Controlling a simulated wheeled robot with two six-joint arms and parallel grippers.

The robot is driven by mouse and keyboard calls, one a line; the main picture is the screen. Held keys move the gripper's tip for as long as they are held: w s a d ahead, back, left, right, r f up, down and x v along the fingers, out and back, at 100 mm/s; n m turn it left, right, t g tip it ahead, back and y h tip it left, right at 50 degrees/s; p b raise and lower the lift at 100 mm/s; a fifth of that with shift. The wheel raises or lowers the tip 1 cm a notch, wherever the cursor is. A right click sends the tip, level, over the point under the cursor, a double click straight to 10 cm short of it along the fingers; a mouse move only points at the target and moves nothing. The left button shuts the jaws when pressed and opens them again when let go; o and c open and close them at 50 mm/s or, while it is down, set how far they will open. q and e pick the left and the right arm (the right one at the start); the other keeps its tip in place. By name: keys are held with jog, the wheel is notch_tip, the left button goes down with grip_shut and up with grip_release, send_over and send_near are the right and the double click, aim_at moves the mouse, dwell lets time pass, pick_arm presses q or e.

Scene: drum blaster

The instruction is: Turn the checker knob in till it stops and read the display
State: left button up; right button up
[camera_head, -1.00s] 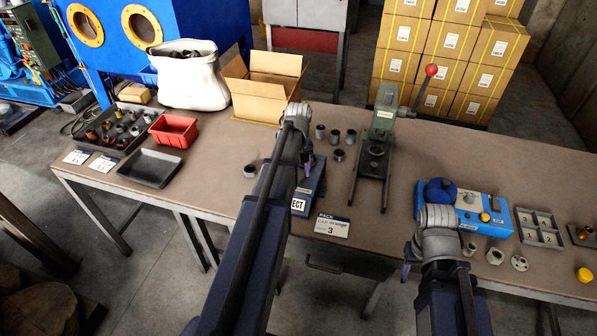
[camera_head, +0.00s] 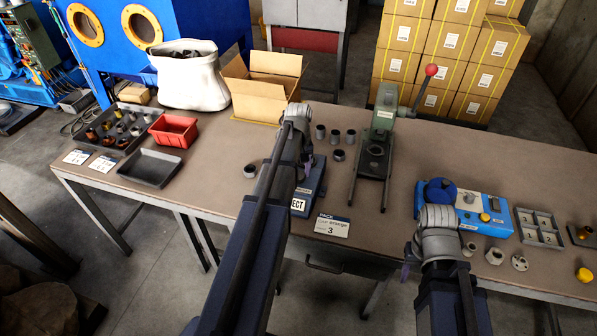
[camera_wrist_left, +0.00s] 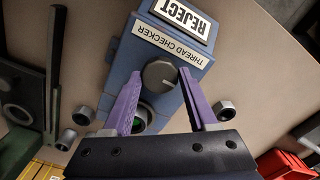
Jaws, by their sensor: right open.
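The thread checker (camera_head: 313,187) is a blue box near the table's front edge, partly hidden by my left arm in the head view. In the left wrist view, its dark round knob (camera_wrist_left: 158,74) with a pale mark sits below the THREAD CHECKER label. The display (camera_wrist_left: 186,18) reads REJECT. My left gripper (camera_wrist_left: 158,78) has its purple fingers spread on either side of the knob, with a gap to it; contact is not visible. A round opening with green inside (camera_wrist_left: 143,116) lies nearer the palm. My right gripper (camera_head: 407,270) is open, mostly hidden behind its wrist.
A green lever press (camera_head: 384,125) stands right of the checker, with several metal rings (camera_head: 337,155) between. A blue device (camera_head: 470,210) lies beyond my right wrist.

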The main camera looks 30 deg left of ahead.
aim_at(298, 174)
pick_arm(q)
jog(key=o, duration=0.4)
jog(key=shift+r, duration=0.15)
notch_tip(298, 174, up, 8)
jog(key=p, duration=0.8)
jog(key=shift+f, duration=0.2)
jog(key=shift+f, duration=0.1)
